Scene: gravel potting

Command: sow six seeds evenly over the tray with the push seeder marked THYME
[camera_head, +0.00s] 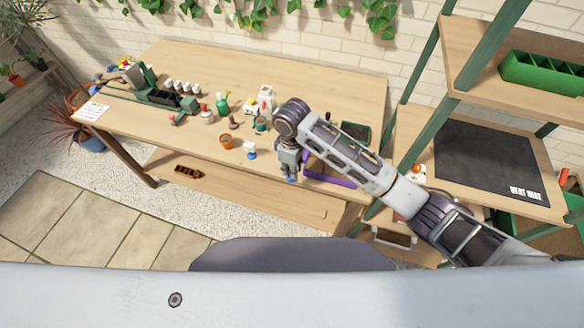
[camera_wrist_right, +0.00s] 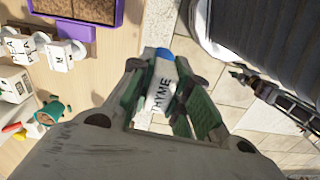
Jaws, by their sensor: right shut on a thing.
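My right gripper (camera_head: 290,174) is shut on the push seeder marked THYME, at the front edge of the table. In the right wrist view the seeder (camera_wrist_right: 161,88) is white with dark lettering and a blue end, between the green fingers of the gripper (camera_wrist_right: 165,98). Its blue end (camera_head: 291,180) shows below the gripper in the head view. The purple tray (camera_head: 330,180) is just right of the gripper, partly hidden by my right arm. Its purple rim and brown fill show in the right wrist view (camera_wrist_right: 118,14), apart from the seeder. My left gripper is out of view.
A white seeder with a blue base (camera_head: 250,150) stands left of my right gripper. An orange pot (camera_head: 226,142) and a teal cup (camera_head: 260,124) stand nearby. A dark mat (camera_head: 485,160) lies on the shelf unit at right. The table's back right is clear.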

